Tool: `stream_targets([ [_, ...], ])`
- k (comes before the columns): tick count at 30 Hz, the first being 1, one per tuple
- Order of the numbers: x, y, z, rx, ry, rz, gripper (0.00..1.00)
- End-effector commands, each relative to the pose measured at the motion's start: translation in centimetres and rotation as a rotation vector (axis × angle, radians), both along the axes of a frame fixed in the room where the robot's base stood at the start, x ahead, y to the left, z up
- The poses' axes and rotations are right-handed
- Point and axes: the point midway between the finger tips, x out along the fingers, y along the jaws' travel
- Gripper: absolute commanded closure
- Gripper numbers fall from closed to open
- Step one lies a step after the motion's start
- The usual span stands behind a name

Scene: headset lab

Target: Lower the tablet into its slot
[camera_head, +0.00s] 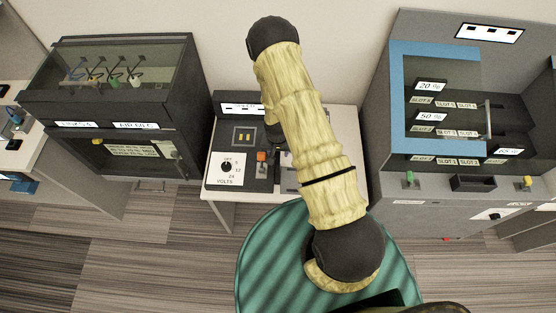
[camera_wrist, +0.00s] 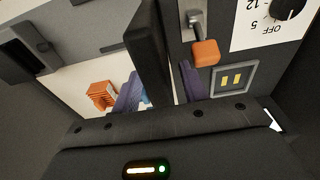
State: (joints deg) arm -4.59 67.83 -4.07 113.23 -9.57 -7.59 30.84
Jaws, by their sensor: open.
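My gripper (camera_wrist: 160,88) shows in the wrist view with purple finger parts apart, so it is open. A dark upright slab (camera_wrist: 150,45) stands between or just beyond the fingers; I cannot tell whether it is the tablet or whether the fingers touch it. In the head view my arm hides the gripper over the small middle table. No tablet can be made out for sure. The right cabinet (camera_head: 381,137) has a blue-framed front and several labels reading SLOT, with 20 % and 50 % displays (camera_head: 431,116). I cannot tell which slot is the tablet's.
A panel with a volts dial (camera_head: 226,167), an orange-tipped switch (camera_head: 262,156) and a yellow-marked window (camera_head: 243,135) sits on the white table (camera_head: 222,193). The switch shows close by in the wrist view (camera_wrist: 205,52). A dark glass-topped cabinet (camera_head: 115,75) stands left.

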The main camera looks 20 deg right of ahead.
Motion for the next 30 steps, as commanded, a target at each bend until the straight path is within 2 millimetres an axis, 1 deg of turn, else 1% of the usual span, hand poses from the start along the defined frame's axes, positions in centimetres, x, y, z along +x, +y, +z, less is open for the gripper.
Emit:
stream_targets([
  [5,0.0,0.0,0.0,0.000,0.000,0.000,0.56],
  [8,0.0,0.0,0.0,0.000,0.000,0.000,0.74],
  [9,0.0,0.0,0.0,0.000,0.000,0.000,0.82],
  [12,0.0,0.0,0.0,0.000,0.000,0.000,1.00],
  [24,0.0,0.0,0.1,0.000,-0.001,0.000,1.00],
  [28,0.1,0.0,0.6,0.000,-0.002,0.000,1.00],
  [30,0.1,0.0,1.2,0.001,-0.001,0.000,1.00],
])
